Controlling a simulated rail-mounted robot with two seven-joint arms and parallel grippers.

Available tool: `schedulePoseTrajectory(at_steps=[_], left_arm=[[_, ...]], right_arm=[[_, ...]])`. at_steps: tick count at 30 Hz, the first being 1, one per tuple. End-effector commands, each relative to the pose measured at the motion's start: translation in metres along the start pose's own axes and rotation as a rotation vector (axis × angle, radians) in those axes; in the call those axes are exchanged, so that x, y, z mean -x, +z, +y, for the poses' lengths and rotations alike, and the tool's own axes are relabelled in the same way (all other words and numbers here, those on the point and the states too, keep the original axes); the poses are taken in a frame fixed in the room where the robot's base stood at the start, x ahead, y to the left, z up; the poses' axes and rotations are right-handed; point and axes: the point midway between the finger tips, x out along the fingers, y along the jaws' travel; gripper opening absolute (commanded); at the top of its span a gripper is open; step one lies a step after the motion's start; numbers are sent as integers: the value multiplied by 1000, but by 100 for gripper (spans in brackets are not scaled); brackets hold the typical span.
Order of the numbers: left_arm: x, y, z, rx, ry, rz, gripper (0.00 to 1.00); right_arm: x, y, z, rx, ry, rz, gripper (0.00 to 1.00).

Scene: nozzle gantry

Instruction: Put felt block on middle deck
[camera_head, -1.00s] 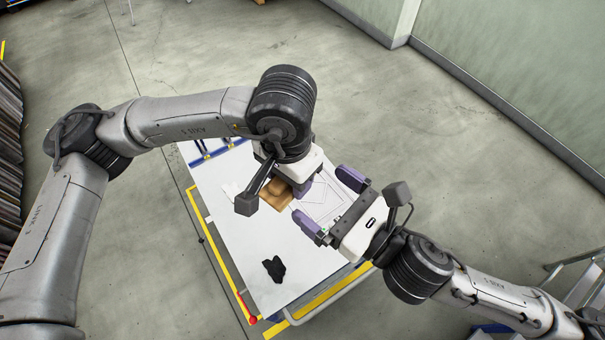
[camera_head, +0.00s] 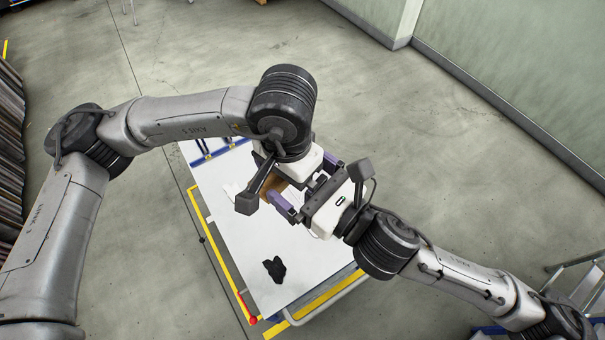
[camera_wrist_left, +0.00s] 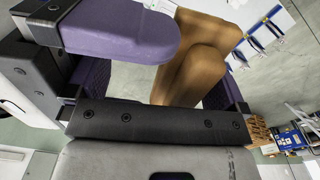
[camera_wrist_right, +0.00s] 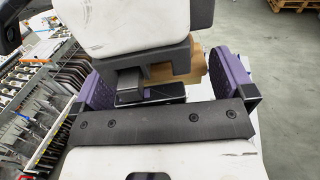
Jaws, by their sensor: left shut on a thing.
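A brown, folded-looking block (camera_wrist_left: 203,55), which I take for the felt block, sits between the purple fingers of my left gripper (camera_wrist_left: 190,70). The gripper is shut on it. In the head view only a little of the block (camera_head: 267,186) shows beside my left wrist. In the right wrist view a tan part of it (camera_wrist_right: 196,72) shows behind my left gripper's body. My right gripper (camera_head: 303,183) is open, its purple fingers spread on either side of my left gripper and the block. I cannot tell whether it touches them. No middle deck can be made out.
The white tabletop (camera_head: 235,235) is clear at its near left, apart from a crumpled black piece (camera_head: 274,269). A blue rack (camera_head: 208,154) is at the far end. A ladder (camera_head: 580,285) stands at lower right.

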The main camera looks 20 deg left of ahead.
Motion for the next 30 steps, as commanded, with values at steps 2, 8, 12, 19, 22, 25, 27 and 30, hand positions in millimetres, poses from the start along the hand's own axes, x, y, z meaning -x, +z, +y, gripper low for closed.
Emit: schedulePoseTrajectory(at_steps=[2,8,12,19,22,25,27,30], left_arm=[[-1,2,8,-15,15,-4,74],[-1,2,8,-14,15,-4,75],[-1,3,8,-14,15,-5,75],[-1,3,8,-15,15,-5,74],[-1,3,8,-16,15,-5,74],[-1,2,8,-16,15,-5,74],[-1,2,8,-16,15,-5,74],[-1,2,8,-16,15,-4,74]], right_arm=[[-2,0,-6,5,-16,3,82],[-2,0,-7,7,-19,3,63],[-1,0,-8,8,-20,2,49],[-1,1,-8,8,-20,2,27],[-1,1,-8,8,-20,2,18],[-1,1,-7,7,-20,2,48],[-2,0,-7,7,-19,2,55],[-2,0,-6,6,-17,3,64]])
